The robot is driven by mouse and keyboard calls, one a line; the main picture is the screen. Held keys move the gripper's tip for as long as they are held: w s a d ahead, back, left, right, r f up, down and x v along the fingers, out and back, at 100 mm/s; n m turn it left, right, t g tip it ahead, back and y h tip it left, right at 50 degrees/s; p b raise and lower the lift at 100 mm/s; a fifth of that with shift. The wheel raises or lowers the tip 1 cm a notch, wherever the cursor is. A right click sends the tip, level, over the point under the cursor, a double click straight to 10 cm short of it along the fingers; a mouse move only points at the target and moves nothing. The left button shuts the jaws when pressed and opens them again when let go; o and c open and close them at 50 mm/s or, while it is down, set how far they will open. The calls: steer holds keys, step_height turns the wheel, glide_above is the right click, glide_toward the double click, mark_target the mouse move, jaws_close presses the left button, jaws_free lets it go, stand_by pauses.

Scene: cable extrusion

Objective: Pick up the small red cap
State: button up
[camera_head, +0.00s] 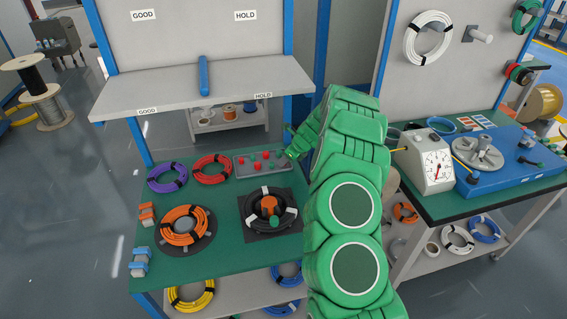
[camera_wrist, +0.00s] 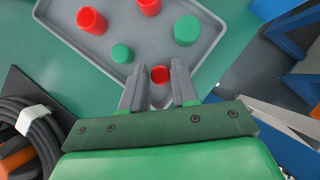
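The small red cap (camera_wrist: 159,74) stands in the grey tray (camera_wrist: 70,38) near its edge, in the wrist view. My gripper (camera_wrist: 158,80) is open, with one finger on each side of this cap. Gaps show between the cap and both fingers, so it is not clamped. In the head view, my gripper (camera_head: 287,154) is at the right end of the tray (camera_head: 243,169). My gripper and arm hide part of that end, and I cannot clearly pick out the small cap there.
The tray also holds larger red caps (camera_wrist: 91,20), a small green cap (camera_wrist: 122,53) and a larger green cap (camera_wrist: 187,30). A black cable coil (camera_head: 286,216) lies in front. Red (camera_head: 211,178), purple (camera_head: 154,184) and orange (camera_head: 171,239) coils lie on the green table.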

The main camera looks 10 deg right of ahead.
jaws_close()
steer(key=shift+r, duration=0.65)
step_height(320, 180, up, 2)
steer(key=shift+s+r, duration=0.1)
steer(key=shift+r, duration=0.1)
steer(key=s+a+r, duration=0.1)
steer(key=s+r, duration=0.8)
steer(key=s, duration=0.4)
steer(key=shift+s+a+r, duration=0.15)
steer(key=shift+s+a, duration=0.05)
steer(key=shift+s, duration=0.15)
